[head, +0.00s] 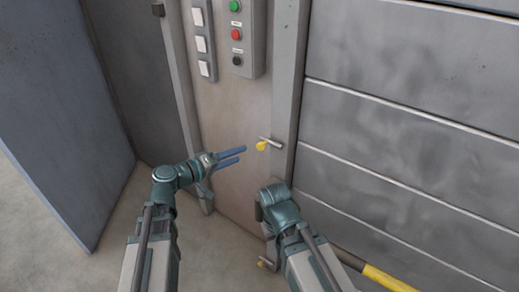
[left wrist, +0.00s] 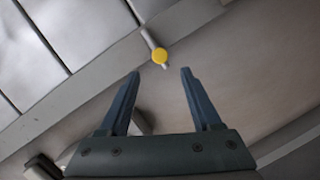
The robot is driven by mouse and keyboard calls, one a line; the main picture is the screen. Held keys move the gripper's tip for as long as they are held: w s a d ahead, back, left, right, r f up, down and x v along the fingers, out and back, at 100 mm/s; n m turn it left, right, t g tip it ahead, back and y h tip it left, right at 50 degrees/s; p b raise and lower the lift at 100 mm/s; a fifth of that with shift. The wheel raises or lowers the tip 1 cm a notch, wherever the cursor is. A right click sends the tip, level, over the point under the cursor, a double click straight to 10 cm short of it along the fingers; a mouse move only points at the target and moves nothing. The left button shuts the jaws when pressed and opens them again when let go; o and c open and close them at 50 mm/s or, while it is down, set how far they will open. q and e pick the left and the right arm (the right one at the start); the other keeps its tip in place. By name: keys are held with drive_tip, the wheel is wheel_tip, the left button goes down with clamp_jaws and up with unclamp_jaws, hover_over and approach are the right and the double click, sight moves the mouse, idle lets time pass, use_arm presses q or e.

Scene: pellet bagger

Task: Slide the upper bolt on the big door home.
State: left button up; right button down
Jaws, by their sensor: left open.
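The upper bolt (head: 271,142) is a short grey rod with a yellow knob (head: 261,146), at the left edge post of the big grey slatted door (head: 410,120). My left gripper (head: 242,153) is open and empty, its blue fingers pointing at the knob from the left with a small gap. In the left wrist view the knob (left wrist: 159,56) is just beyond the fingertips (left wrist: 160,72), centred between them and not touching. The rod crosses the picture at a slant there. My right arm's wrist shows below the bolt; its fingers are hidden.
A lower bolt (head: 266,264) with a yellow knob sits near the floor, partly behind my right arm. A button box (head: 238,35) and a switch strip (head: 204,42) are above. A yellow and black bar (head: 385,278) lies at lower right. A blue-grey panel (head: 60,110) stands left.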

sight(259, 147)
use_arm(q)
drive_tip(key=b+x, duration=0.1)
drive_tip(key=x, duration=0.9)
drive_tip(key=shift+w+d, duration=0.1)
drive_tip(key=shift+d, duration=0.05)
drive_tip(key=shift+c, duration=0.2)
clamp_jaws()
drive_tip(key=shift+b, duration=0.3)
idle(0.6)
